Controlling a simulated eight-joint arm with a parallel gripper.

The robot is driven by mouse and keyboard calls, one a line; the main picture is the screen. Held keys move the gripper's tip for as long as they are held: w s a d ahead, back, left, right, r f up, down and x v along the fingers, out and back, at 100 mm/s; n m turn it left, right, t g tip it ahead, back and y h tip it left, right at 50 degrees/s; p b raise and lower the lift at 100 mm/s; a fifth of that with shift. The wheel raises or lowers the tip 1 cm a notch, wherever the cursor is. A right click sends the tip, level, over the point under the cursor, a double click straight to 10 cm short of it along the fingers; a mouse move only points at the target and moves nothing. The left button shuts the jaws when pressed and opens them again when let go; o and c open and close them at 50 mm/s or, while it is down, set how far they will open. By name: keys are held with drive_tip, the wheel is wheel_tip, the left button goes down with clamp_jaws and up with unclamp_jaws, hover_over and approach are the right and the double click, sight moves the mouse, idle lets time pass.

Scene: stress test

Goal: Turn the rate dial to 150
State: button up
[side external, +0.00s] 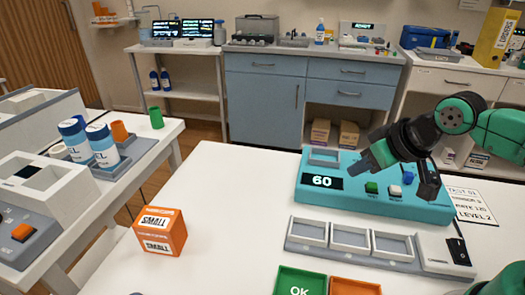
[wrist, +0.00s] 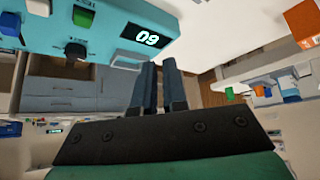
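The teal device (side external: 310,195) stands on the white table, and its display (side external: 322,182) reads 60. The display also shows upside down in the wrist view (wrist: 147,38). A black knob (wrist: 75,50), apparently the rate dial, sits on the device in the wrist view. In the side view it appears hidden behind my gripper. My gripper (wrist: 158,68) is over the device in the side view, its two dark fingers a narrow gap apart with nothing seen between them. The fingers appear clear of the knob. The knob's pointer cannot be read.
The device has a green button (side external: 371,187), a white button (side external: 394,190) and a blue control (side external: 407,177). A row of grey trays (side external: 350,238) lies in front. An orange box (side external: 160,232) stands left. A printed card (side external: 473,207) lies right. The table's left middle is clear.

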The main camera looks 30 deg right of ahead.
drive_tip(key=o, duration=0.3)
drive_tip(key=shift+w+d+r, duration=0.1)
drive_tip(key=shift+d, duration=0.05)
drive_tip(key=o, duration=0.6)
drive_tip(key=shift+w+d+r+n+g, duration=0.2)
drive_tip(key=shift+w+d+n+g, duration=0.15)
drive_tip(key=shift+w+d, duration=0.1)
drive_tip(key=shift+w+d+r+n+g, duration=0.25)
drive_tip(key=shift+w+d+n, duration=0.1)
drive_tip(key=shift+d, duration=0.1)
drive_tip(key=shift+c, duration=0.2)
drive_tip(key=w+d+f+n+g, duration=0.1)
drive_tip(key=w+d+n+g, duration=0.1)
drive_tip(key=d, duration=0.2)
drive_tip(key=w+d+f+n+g, duration=0.1)
drive_tip(key=w+d+n+g, duration=0.1)
drive_tip(key=d, duration=0.2)
drive_tip(key=w+d+f+n+g, duration=0.1)
drive_tip(key=w+d+f+n, duration=0.1)
drive_tip(key=d, duration=0.3)
drive_tip(key=shift+w+n+g, duration=0.3)
drive_tip(key=shift+n+g, duration=0.1)
drive_tip(key=shift+n, duration=0.2)
drive_tip(key=shift+d+f, duration=0.35)
drive_tip(key=shift+f, duration=2.7)
clamp_jaws()
